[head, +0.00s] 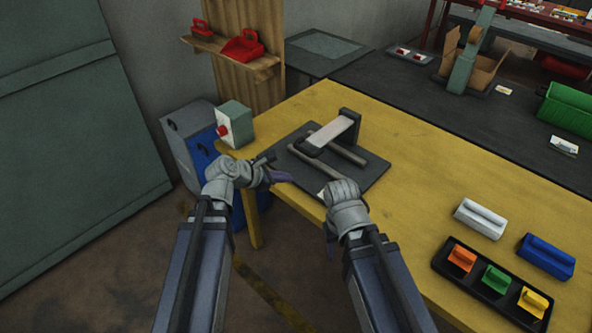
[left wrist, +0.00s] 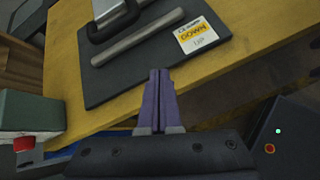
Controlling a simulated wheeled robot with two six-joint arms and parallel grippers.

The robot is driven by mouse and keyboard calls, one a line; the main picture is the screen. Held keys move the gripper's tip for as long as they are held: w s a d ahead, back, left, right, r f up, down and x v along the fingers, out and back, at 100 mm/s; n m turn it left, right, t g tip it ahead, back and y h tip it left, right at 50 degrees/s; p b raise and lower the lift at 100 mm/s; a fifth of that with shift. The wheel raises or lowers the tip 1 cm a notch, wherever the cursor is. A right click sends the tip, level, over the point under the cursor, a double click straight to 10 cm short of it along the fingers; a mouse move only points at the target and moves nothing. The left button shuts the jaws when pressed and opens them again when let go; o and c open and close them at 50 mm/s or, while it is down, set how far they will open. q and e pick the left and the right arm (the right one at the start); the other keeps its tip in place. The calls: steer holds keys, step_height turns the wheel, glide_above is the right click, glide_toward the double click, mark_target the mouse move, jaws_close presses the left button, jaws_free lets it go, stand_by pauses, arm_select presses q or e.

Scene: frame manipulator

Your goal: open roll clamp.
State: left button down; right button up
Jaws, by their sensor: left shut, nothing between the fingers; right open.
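The roll clamp has a dark base plate (head: 372,181) on the yellow table, with grey rods (head: 345,154) and a dark-framed bar with a pale flat face (head: 332,131) raised over them.
A green box with a red button (head: 237,122) stands at the table's left end, near my left gripper. A black tray (head: 480,287) with coloured blocks, a white block (head: 480,218) and a blue block (head: 546,257) lie at the right. The table's middle (head: 440,170) is clear.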

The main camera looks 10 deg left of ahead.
arm_select(q)
steer(key=w+f+n+b, duration=0.1)
steer(key=w+b, duration=0.1)
steer(key=w, duration=0.1)
steer(key=w+d+f+n+t+b, duration=0.1)
steer(key=w+f+n+b, duration=0.1)
steer(key=w, duration=0.1)
steer(key=w+d+f+n+t+b, duration=0.1)
steer(key=w+f+b, duration=0.1)
steer(key=w, duration=0.1)
steer(key=shift+w+f+n+b, duration=0.2)
steer(key=shift+w+n+b, duration=0.1)
steer(key=shift+n+b, duration=0.1)
arm_select(e)
step_height(320, 180, down, 8)
arm_select(q)
step_height(320, 180, up, 3)
steer(key=p, duration=0.2)
steer(key=shift+f+p, duration=0.1)
steer(key=shift+p, duration=0.3)
steer(key=shift+w+d+r+p, duration=0.1)
steer(key=shift+r+p, duration=0.75)
arm_select(e)
steer(key=shift+r, duration=2.3)
